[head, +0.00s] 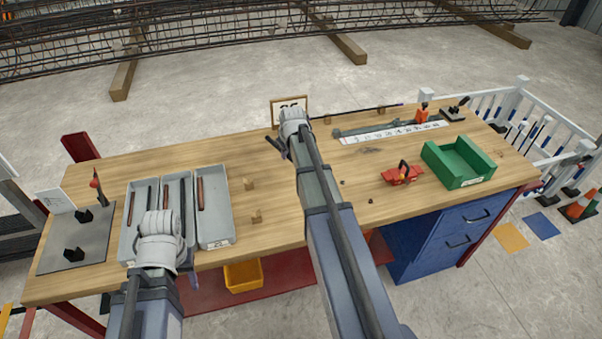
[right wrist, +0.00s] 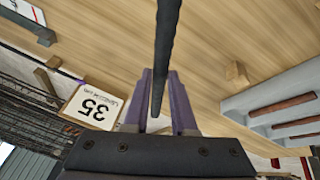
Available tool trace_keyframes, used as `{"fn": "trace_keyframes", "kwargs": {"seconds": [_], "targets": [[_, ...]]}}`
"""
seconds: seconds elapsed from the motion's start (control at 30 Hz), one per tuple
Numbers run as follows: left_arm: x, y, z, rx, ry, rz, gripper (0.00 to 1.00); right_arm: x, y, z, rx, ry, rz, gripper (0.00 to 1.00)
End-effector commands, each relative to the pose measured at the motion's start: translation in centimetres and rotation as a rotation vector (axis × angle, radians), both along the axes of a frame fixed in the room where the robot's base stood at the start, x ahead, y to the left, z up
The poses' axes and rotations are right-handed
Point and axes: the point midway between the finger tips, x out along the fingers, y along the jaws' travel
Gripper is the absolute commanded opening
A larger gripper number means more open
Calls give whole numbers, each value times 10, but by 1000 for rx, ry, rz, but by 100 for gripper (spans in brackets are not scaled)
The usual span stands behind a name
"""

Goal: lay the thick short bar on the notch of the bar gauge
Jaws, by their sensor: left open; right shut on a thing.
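A dark bar (right wrist: 166,45) is held between the purple fingers of my right gripper (right wrist: 157,80) in the right wrist view. In the head view the right gripper (head: 290,140) is over the back middle of the table, and a short dark end (head: 275,146) shows left of it. What seems to be the bar gauge, a white numbered strip (head: 390,133) with a grey part behind it, lies at the back right, apart from the held bar. My left gripper (head: 160,245) is above the grey trays, open, its fingers mostly hidden by the wrist.
Grey trays (head: 215,238) hold several bars. A dark plate with black blocks (head: 50,262) is at the left. A sign reading 35 (right wrist: 93,107) stands at the back edge. A red tool (head: 401,173) and green bin (head: 429,170) are at the right.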

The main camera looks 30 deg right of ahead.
Motion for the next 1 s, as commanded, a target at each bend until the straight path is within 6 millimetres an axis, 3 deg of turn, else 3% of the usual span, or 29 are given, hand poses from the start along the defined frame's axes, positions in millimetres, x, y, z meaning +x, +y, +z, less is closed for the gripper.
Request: {"fn": "trace_keyframes", "kwargs": {"seconds": [0.17,0.5,0.8,1.0], "targets": [[0,0,-11,0,0,0,50,0,-1,-11,-1,-2,-1,0],[0,0,-59,0,0,0,50,0,-1,-58,-1,-2,-2,0],[0,0,-63,0,0,0,50,0,-2,-63,-1,-2,-2,0],[0,0,-83,0,0,0,50,0,-2,-83,-1,-2,-2,0]]}}
